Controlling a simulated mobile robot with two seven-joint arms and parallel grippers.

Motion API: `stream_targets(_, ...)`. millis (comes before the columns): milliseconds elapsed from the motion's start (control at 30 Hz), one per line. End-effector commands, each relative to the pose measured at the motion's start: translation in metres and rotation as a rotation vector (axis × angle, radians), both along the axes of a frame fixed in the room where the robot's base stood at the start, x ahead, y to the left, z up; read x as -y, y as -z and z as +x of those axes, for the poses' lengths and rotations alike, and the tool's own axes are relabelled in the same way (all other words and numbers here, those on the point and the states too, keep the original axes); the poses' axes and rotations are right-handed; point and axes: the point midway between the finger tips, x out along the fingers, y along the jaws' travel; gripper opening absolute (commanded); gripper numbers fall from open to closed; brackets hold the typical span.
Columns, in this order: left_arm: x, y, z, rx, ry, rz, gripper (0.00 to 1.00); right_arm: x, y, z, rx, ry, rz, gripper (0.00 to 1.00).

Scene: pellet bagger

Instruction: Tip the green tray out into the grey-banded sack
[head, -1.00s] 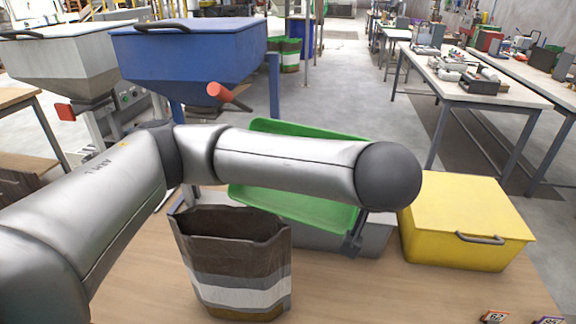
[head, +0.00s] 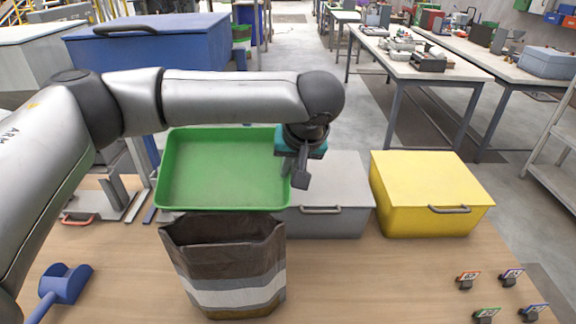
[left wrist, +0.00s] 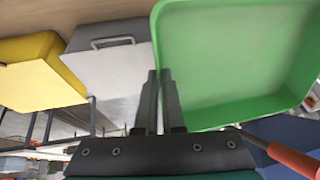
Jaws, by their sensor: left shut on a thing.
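The green tray (head: 222,170) is held up just behind the grey-banded sack, its inside facing me. I see no contents in it. My left gripper (head: 300,172) is shut on the tray's right rim; its two fingers (left wrist: 159,85) also show at the tray's edge in the left wrist view (left wrist: 235,60). The sack (head: 225,262) stands upright on the table, dark brown with a pale grey band and open at the top. The tray's near edge shows just above the sack's mouth; the exact gap is unclear. My right gripper is out of view.
A grey lidded box (head: 335,195) and a yellow lidded box (head: 425,195) stand right of the sack. A blue scoop (head: 64,284) lies at the front left. A blue hopper (head: 150,45) is behind my arm. Several small number tags stand front right.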

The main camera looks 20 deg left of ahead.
Motion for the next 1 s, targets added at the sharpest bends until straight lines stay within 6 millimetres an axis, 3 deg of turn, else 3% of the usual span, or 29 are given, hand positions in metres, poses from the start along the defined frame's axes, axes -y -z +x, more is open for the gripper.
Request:
stream_targets(133, -0.003, 0.003, 0.01, -0.083, -0.003, -0.025, 0.0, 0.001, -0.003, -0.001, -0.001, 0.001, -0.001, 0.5)
stream_targets(467, -0.01, 0.009, 0.031, -0.207, -0.002, -0.062, 0.0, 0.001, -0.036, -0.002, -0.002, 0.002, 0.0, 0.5)
stream_targets(1000, -0.015, 0.019, 0.051, -0.309, 0.002, -0.094, 0.0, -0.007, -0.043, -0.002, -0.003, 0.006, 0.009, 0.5)
